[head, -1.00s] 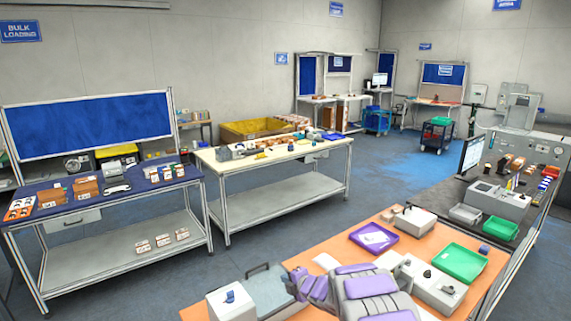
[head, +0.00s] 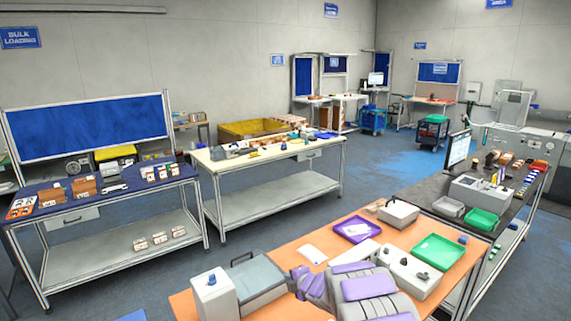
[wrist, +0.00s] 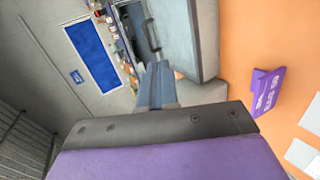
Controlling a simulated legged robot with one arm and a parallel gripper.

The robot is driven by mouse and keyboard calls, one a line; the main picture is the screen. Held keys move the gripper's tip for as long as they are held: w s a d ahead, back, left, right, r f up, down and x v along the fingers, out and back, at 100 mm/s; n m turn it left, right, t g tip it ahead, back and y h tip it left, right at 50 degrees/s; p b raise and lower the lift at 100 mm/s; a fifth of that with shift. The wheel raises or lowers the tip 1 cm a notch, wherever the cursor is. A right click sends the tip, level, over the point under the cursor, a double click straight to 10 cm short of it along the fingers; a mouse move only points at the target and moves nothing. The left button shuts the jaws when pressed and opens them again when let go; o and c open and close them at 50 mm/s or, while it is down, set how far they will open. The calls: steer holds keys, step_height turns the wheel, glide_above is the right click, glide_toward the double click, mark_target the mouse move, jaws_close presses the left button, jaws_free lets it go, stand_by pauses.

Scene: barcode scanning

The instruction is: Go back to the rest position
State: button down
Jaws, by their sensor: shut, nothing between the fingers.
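My purple-and-grey arm (head: 365,290) is folded low over the orange table (head: 285,250) in the head view. My gripper (wrist: 157,72) shows in the wrist view as two narrow grey-blue fingers, closed together and empty. In that view the fingers point toward a grey box with a dark handle (wrist: 190,35). This grey handled box (head: 258,282) stands left of my arm in the head view. I cannot tell the exact gap between the fingertips and the box.
A white box with a blue knob (head: 213,292) stands at the table's left end. A purple tray (head: 340,229), a white device (head: 408,272) and a green tray (head: 437,251) lie around my arm. A cream table (head: 215,166) and a blue-topped table (head: 130,197) stand beyond open floor.

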steer(key=s+d+r+m+g+h+b, duration=0.1)
steer(key=s+d+r+m+h+b, duration=0.1)
steer(key=s+d+r+m+h, duration=0.35)
steer(key=s+d+r+m+g+h+b, duration=0.1)
steer(key=s+d+r+m+h+b, duration=0.15)
steer(key=s+d+m, duration=0.55)
steer(key=s+a+m+g+b, duration=0.1)
steer(key=s+m+g, duration=0.2)
steer(key=s, duration=1.2)
steer(key=s+a+f+m+g+y+b, duration=0.1)
steer(key=s+m+g, duration=0.3)
steer(key=s, duration=1.2)
steer(key=s+a+f+m+g+y+b, duration=0.1)
steer(key=s+m+g+b, duration=0.1)
steer(key=s, duration=1.3)
steer(key=shift+s+a+m+g+b, duration=0.2)
steer(key=shift+a+m+g+b, duration=0.15)
steer(key=shift+m+g, duration=0.35)
